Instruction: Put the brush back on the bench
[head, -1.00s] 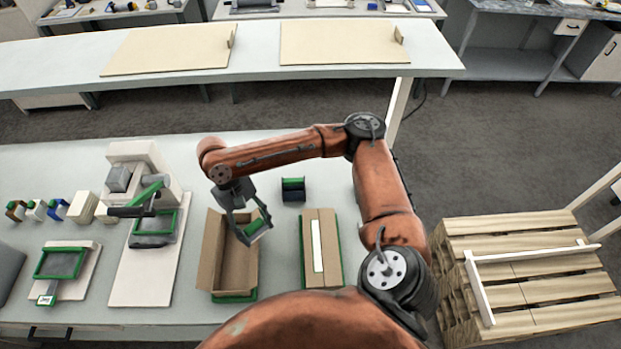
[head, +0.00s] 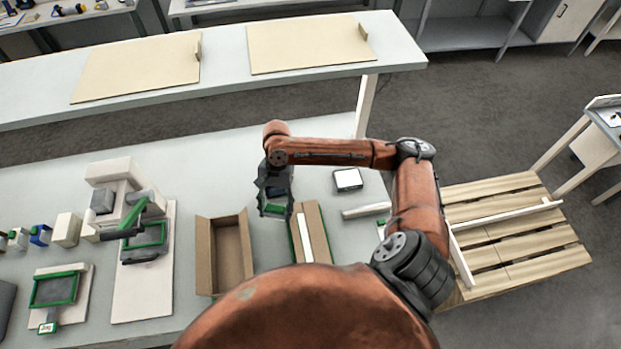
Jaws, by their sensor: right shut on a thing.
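My right gripper (head: 275,198) is over the bench (head: 205,170), just left of the far end of the closed carton (head: 316,238). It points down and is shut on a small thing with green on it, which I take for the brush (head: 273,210). The fingers hide most of it, so I cannot make out bristles or handle. I cannot tell whether it touches the bench. My left gripper is not in view.
An open empty carton (head: 248,255) is left of the closed carton. A white square item with a dark rim (head: 348,180) and a pale roll (head: 364,211) lie to the right. A green-framed device (head: 148,235) stands left. A pallet (head: 520,245) is beyond the bench's right end.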

